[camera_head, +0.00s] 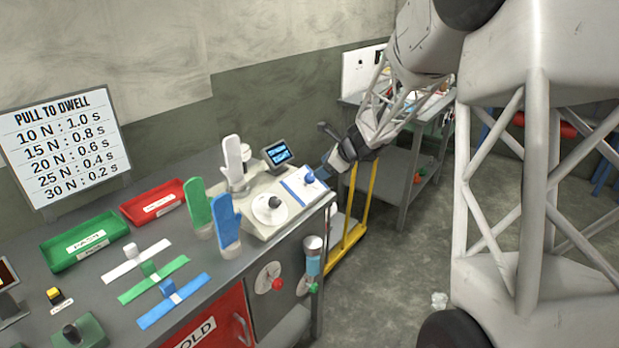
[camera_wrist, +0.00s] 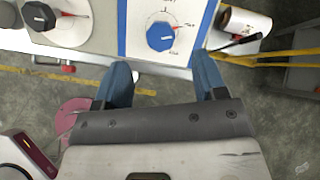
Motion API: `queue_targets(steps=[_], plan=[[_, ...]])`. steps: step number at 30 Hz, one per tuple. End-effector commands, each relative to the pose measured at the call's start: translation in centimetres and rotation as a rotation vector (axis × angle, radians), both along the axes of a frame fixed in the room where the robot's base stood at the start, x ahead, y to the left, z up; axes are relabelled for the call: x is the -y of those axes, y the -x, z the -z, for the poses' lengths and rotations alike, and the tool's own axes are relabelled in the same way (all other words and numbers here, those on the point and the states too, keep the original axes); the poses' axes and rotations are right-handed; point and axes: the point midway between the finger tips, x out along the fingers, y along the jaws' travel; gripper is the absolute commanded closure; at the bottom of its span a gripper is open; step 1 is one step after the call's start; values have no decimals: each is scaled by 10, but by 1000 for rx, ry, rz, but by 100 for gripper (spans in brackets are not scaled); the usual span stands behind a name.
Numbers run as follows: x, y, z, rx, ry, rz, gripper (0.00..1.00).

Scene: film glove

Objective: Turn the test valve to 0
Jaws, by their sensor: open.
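The likely test valve is a blue knob (camera_head: 308,178) on a white panel with blue borders, at the right end of the bench console.
A black knob on a white disc (camera_head: 268,209) sits left of the panel, with a small screen (camera_head: 277,153) behind. Upright glove forms, green (camera_head: 198,207) and blue (camera_head: 226,222), stand on the bench. A yellow frame (camera_head: 352,235) stands right of the bench.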

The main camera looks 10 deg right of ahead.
Motion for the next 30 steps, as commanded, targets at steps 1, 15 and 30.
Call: queue_targets(steps=[1, 15, 30], plan=[[-1, -1, 2, -1, 0, -1, 35], [-25, -19, 31, -1, 0, -1, 35], [-43, -33, 53, 1, 0, -1, 35]])
